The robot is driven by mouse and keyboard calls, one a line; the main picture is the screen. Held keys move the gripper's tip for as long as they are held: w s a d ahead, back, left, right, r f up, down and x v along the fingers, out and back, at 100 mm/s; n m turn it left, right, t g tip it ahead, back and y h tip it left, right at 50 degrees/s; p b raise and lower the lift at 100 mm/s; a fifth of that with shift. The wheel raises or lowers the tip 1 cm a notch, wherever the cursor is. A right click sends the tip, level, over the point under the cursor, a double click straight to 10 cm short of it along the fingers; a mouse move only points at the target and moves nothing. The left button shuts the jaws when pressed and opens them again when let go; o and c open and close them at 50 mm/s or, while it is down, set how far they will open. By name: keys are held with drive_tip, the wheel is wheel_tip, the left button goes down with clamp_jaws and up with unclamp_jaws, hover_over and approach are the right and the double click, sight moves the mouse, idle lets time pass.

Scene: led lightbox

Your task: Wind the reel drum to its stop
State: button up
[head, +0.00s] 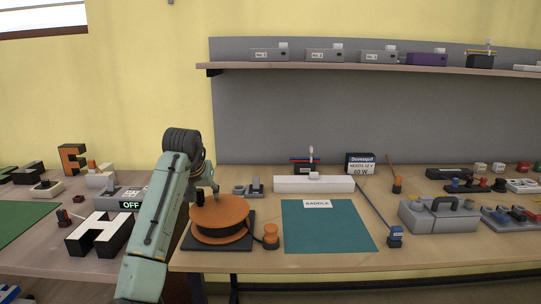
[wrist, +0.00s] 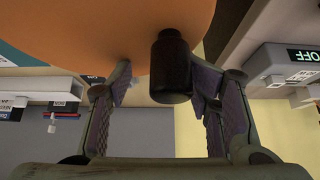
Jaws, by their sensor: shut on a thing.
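The reel drum (head: 222,210) has orange round flanges and a dark winding between them. It sits on a dark base at the left part of the bench, and its orange flange (wrist: 80,30) fills the upper left of the wrist view. A black knob (wrist: 171,70) stands out from the flange near its edge; it also shows in the head view (head: 200,199). My gripper (wrist: 166,74) is shut on the knob, one finger on each side. My arm comes in from the lower left in the head view and hides part of the drum's surroundings.
An orange cylinder (head: 271,236) stands right of the drum, linked by a dark cord. A teal mat (head: 328,230) lies further right. A box with an OFF display (head: 130,205) and a white letter H (head: 98,233) stand to the left. A shelf (head: 380,68) runs above.

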drive_tip(key=shift+o, duration=0.7)
drive_tip(key=shift+w+d+f, duration=0.35)
drive_tip(key=shift+d+f, duration=0.05)
drive_tip(key=shift+d, duration=0.2)
drive_tip(key=shift+o, duration=0.4)
drive_tip(key=shift+w+d+r+p, duration=0.1)
drive_tip(key=shift+w+d+p, duration=0.15)
drive_tip(key=shift+d+p, duration=0.1)
drive_tip(key=shift+o, duration=0.8)
drive_tip(key=shift+w+d, duration=0.15)
drive_tip(key=shift+w, duration=0.05)
drive_tip(key=shift+o, duration=0.3)
drive_tip(key=shift+o, duration=0.8)
drive_tip(key=shift+w+d, duration=0.3)
drive_tip(key=shift+d, duration=0.3)
drive_tip(key=shift+o, duration=0.5)
